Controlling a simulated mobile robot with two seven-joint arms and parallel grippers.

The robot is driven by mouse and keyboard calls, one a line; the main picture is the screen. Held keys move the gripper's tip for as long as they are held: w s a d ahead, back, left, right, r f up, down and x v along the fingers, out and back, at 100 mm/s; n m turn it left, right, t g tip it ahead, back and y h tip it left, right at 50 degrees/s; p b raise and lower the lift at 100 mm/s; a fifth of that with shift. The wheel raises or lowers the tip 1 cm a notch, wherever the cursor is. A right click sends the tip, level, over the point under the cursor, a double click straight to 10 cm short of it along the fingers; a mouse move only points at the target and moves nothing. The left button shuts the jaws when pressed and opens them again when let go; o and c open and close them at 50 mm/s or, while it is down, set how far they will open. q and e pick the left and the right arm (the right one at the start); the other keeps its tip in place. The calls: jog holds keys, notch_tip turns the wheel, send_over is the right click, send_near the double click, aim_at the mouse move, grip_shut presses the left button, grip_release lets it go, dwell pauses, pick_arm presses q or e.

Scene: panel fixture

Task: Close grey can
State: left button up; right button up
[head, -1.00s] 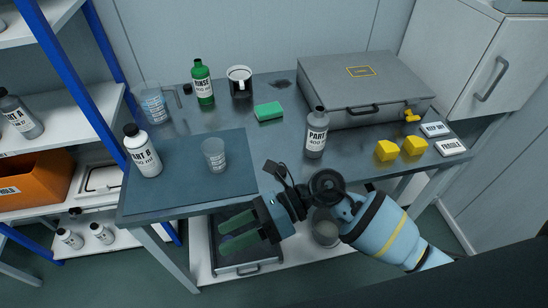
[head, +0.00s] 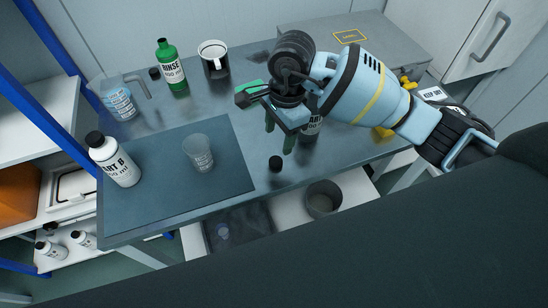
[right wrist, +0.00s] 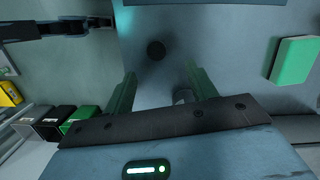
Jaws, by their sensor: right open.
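The grey can (head: 312,126), with a white label, stands upright on the table. It is mostly hidden behind my right gripper in the head view, and its top is covered. A small black cap (head: 275,163) lies on the bare tabletop in front of the can. My right gripper (head: 279,133) is open, its green fingers pointing down above the table, just behind the cap in the picture. In the right wrist view the cap (right wrist: 156,50) shows beyond and between the two fingertips, apart from them. My left gripper is not in view.
A green sponge (head: 249,88) lies left of the gripper. A clear cup (head: 198,153) and a white bottle (head: 115,160) stand on the mat (head: 150,210). A mug (head: 214,62), green bottle (head: 171,70) and jug (head: 118,100) stand behind. A grey case (head: 395,50) is at back right.

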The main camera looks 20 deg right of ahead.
aim_at(276, 161)
jog(key=shift+s+a+f, duration=0.15)
jog(key=shift+f, duration=1.15)
jog(key=shift+s+a+f, duration=0.1)
jog(key=shift+a+f, duration=0.05)
jog(key=shift+f, duration=1.1)
jog(key=shift+s+a+f, duration=0.15)
jog(key=shift+f, duration=1.15)
jog(key=c, duration=1.1)
